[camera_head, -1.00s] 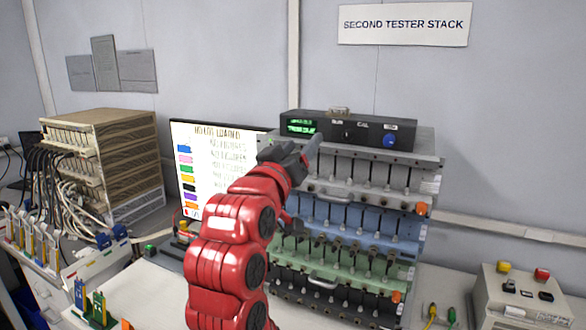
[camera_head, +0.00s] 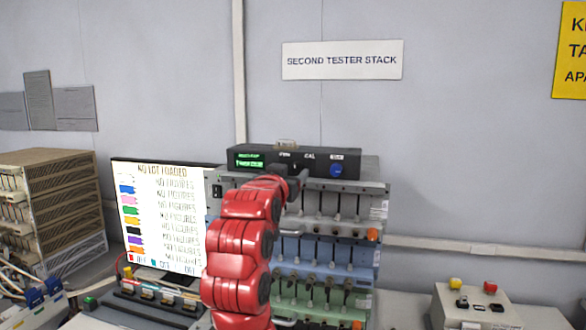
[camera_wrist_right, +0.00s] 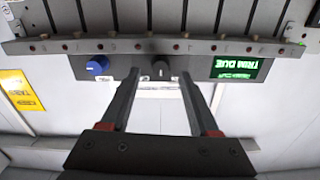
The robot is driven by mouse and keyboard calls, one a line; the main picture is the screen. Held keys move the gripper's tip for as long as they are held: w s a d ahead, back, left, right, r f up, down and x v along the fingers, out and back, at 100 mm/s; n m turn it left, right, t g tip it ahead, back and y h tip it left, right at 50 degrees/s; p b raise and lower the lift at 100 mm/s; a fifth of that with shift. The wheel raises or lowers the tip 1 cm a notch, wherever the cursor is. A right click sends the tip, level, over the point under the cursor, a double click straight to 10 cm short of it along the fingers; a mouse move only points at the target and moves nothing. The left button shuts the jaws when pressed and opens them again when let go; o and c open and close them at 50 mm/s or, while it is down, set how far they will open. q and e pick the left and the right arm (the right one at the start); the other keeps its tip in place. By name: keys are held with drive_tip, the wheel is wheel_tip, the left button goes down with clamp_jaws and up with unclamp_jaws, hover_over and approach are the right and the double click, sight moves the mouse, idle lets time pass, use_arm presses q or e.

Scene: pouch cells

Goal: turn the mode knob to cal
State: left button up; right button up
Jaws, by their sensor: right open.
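The black mode knob (camera_wrist_right: 160,70) is on the front of the dark control box (camera_head: 262,161) on top of the tester stack. RUN and CAL labels (camera_head: 310,156) are above it in the head view. Its pointer direction is too small to tell. My right gripper (camera_wrist_right: 160,76) is open, one finger on each side of the knob in the upside-down wrist view, apart from it as far as I can see. In the head view the right gripper (camera_head: 299,178) is just below the box front. My left gripper is not in view.
A blue knob (camera_head: 338,170) sits right of the mode knob, and a green lit display (camera_head: 249,161) left of it. Rows of cell channels (camera_head: 330,205) lie below. A screen (camera_head: 160,215) stands left, and a button box (camera_head: 475,308) at lower right.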

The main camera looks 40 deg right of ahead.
sight(296, 168)
drive_tip(key=shift+x, duration=1.45)
clamp_jaws()
